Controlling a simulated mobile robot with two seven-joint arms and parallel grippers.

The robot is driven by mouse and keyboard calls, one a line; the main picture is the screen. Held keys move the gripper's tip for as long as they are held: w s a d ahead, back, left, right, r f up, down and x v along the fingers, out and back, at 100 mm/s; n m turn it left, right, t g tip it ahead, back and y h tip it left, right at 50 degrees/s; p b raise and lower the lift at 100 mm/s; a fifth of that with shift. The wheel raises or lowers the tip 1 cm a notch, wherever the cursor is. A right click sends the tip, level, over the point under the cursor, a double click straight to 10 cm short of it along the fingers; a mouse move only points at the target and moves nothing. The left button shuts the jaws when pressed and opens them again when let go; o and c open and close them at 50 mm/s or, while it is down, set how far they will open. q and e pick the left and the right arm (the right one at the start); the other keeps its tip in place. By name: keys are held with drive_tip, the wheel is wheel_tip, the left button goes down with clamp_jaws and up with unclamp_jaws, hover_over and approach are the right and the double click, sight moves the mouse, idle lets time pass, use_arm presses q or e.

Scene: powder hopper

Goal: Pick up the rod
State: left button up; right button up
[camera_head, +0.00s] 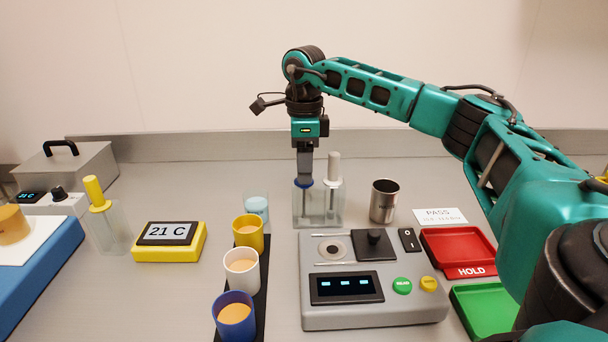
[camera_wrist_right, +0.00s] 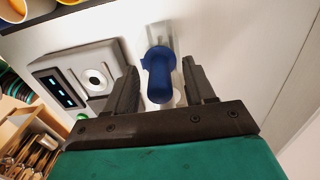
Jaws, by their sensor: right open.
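A rod with a blue handle (camera_head: 304,184) stands upright in a clear holder (camera_head: 328,210) at the back middle of the counter. A white-handled rod (camera_head: 334,168) stands beside it in the same holder. My right gripper (camera_head: 304,172) points down directly over the blue handle. In the right wrist view, the blue handle (camera_wrist_right: 160,72) shows between the two open fingers (camera_wrist_right: 160,85), with a gap on each side. The lower part of the blue-handled rod is seen only through the holder. My left gripper is not in view.
A grey device (camera_head: 372,316) sits in front of the holder. A steel cup (camera_head: 384,201) stands to its right, and a yellow cup (camera_head: 249,232) to its front left. A yellow-handled rod (camera_head: 96,191) stands in another clear holder at far left. The back wall lies behind.

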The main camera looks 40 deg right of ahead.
drive_tip(key=shift+c, duration=0.5)
drive_tip(key=c, duration=0.9)
wheel_tip(320, 180, up, 11)
drive_tip(key=shift+f+p, duration=0.1)
drive_tip(key=shift+p, duration=0.45)
wheel_tip(320, 180, up, 21)
drive_tip(key=shift+f+p, duration=0.1)
drive_tip(key=shift+p, duration=1.05)
